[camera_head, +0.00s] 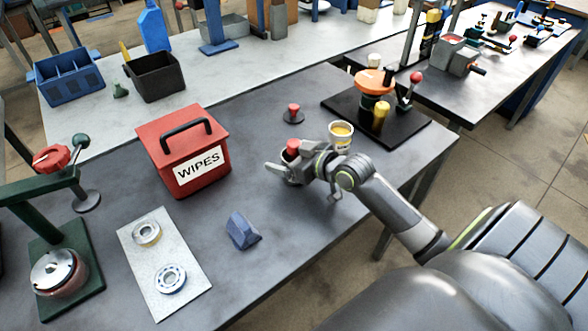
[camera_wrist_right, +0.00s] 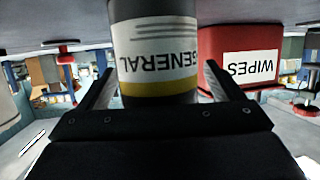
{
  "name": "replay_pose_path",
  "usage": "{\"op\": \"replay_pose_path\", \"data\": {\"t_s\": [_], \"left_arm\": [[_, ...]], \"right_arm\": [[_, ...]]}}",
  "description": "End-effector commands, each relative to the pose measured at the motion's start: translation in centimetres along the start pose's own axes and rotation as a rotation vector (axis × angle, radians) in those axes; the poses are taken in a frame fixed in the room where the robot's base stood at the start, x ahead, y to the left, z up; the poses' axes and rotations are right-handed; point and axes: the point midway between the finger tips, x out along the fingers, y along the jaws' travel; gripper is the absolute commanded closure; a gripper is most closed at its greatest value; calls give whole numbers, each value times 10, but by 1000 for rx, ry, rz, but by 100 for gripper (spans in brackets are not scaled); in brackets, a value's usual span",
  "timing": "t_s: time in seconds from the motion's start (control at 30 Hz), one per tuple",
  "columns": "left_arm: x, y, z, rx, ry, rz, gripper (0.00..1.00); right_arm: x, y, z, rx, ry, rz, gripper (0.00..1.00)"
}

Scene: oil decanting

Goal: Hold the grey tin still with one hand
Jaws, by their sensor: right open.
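The grey tin (camera_wrist_right: 153,30) fills the upper middle of the right wrist view, which is upside down. It is dark grey with a white label reading GENERAL and a yellow band. My right gripper (camera_wrist_right: 158,92) is open, with one finger on each side of the tin; small gaps seem to show, and I cannot tell whether either finger touches it. In the head view my right gripper (camera_head: 288,170) is low over the table, right of the red WIPES box, and partly hides a grey body with a red top. My left gripper is out of view.
The red WIPES box (camera_head: 185,150) stands left of my right gripper. A small cup with yellow contents (camera_head: 341,135) is close behind my right wrist. A blue block (camera_head: 242,231) lies in front. A black base (camera_head: 376,112) with an orange-topped device stands behind right.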

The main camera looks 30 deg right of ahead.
Motion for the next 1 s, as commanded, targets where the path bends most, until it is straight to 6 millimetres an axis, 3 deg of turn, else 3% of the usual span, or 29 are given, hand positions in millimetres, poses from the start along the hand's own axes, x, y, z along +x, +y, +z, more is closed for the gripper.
{"op": "replay_pose_path", "data": {"t_s": [0.13, 0.57, 0.83, 1.0], "left_arm": [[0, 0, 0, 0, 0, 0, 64], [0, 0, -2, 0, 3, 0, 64], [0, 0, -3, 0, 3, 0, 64], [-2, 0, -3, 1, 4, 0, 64]], "right_arm": [[0, 0, 0, 0, 0, 0, 14], [-1, 0, -1, -1, 2, 0, 70], [-3, 0, -7, -5, 3, 0, 70], [-13, 0, -36, -9, 6, -1, 70]]}}
